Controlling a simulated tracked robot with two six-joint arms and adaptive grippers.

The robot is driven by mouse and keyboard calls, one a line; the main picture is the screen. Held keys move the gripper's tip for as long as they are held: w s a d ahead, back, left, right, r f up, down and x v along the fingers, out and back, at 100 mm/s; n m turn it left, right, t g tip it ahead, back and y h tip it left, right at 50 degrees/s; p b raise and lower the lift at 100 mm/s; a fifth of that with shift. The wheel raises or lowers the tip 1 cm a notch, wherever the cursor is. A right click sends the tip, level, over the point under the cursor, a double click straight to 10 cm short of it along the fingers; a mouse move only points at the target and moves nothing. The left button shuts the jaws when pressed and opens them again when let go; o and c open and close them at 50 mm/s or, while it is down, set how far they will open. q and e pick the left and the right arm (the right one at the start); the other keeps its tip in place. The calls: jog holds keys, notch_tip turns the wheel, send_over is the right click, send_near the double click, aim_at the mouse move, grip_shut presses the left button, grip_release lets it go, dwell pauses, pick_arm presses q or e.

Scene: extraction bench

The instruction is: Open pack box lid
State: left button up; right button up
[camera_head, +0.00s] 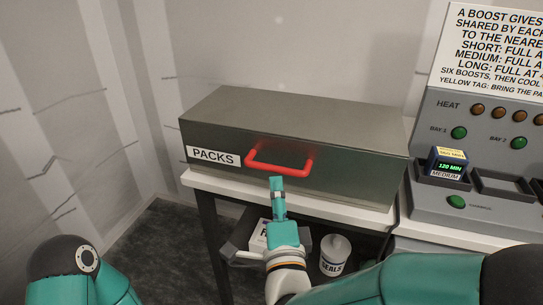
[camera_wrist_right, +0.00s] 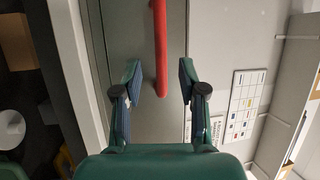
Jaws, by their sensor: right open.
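The pack box (camera_head: 340,175) is a long grey-green metal box with a "PACKS" label (camera_head: 213,156) on its front. Its lid (camera_head: 300,115) looks shut. A red bar handle (camera_head: 280,165) sticks out from the front face. My right gripper (camera_head: 277,183) is just below and in front of the handle in the head view. In the right wrist view, my right gripper (camera_wrist_right: 160,78) is open, and the red handle (camera_wrist_right: 160,45) runs between its two fingers; contact cannot be told. My left arm shows at the lower left, but its gripper is out of view.
The box stands on a white-topped table (camera_head: 375,216). Below are a "SEALS" tub (camera_head: 334,254) and a white labelled box (camera_head: 259,234). A grey heater panel (camera_head: 480,150) with bays and a small "MEDIUM" pack (camera_head: 447,163) stands at the right. Walls close in behind.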

aim_at(274, 170)
jog(key=p+x, duration=0.3)
jog(key=x, duration=0.3)
jog(key=shift+r, duration=0.15)
jog(key=shift+w+p, duration=0.4)
jog(key=shift+w, duration=0.1)
grip_shut()
jog(key=shift+a, duration=0.1)
